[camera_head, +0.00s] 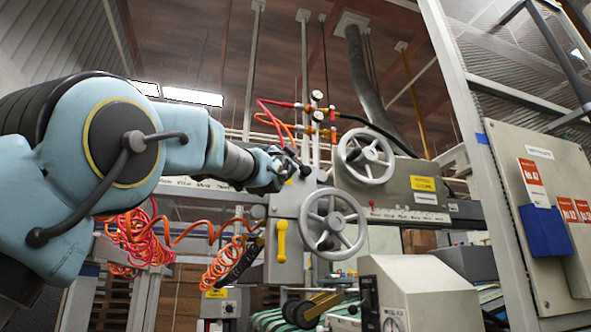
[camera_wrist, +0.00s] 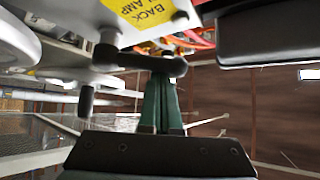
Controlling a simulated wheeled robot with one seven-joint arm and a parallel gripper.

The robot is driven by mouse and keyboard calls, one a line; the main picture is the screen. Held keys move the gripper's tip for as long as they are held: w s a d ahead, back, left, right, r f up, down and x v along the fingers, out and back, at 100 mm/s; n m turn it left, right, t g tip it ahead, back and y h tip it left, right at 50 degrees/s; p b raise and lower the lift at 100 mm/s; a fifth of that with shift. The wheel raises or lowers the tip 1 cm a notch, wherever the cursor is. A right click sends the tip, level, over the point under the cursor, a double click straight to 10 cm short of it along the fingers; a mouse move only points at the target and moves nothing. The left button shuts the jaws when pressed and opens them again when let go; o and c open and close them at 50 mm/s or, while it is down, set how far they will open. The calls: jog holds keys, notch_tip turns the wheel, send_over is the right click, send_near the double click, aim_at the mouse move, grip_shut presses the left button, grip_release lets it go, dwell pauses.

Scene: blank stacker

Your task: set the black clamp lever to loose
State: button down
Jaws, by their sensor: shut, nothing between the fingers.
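The black clamp lever (camera_wrist: 135,61) shows in the wrist view beside a yellow label (camera_wrist: 148,12) reading "BACK" and, partly cut off, "CLAMP". It runs across the picture from a round hub at the left to a rounded end at the right. My gripper (camera_wrist: 163,78) is shut, its green fingers together and empty. The fingertips are at the lever's right end; I cannot tell whether they touch it. In the head view my gripper (camera_head: 280,172) is at the top of the grey machine housing, and the lever is hard to make out there.
Two grey handwheels (camera_head: 333,223) (camera_head: 366,156) stand right of my gripper. A yellow lever (camera_head: 281,241) is on the housing below. Coiled orange hoses (camera_head: 228,262) hang at the lower left. A dark block (camera_wrist: 268,35) is close at the upper right in the wrist view.

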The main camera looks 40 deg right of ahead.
jog(key=f+n+t+y+b, duration=0.1)
jog(key=n+t, duration=0.1)
jog(key=n, duration=0.1)
jog(key=n+t+y+b, duration=0.1)
jog(key=n+t+y, duration=0.1)
jog(key=n+t, duration=0.1)
jog(key=a+f+n+t+y+b, duration=0.1)
jog(key=n+t, duration=0.1)
jog(key=shift+w+f+n+t, duration=0.3)
jog(key=shift+n+t, duration=0.1)
jog(key=shift+f+b, duration=0.15)
jog(key=shift+b, duration=0.15)
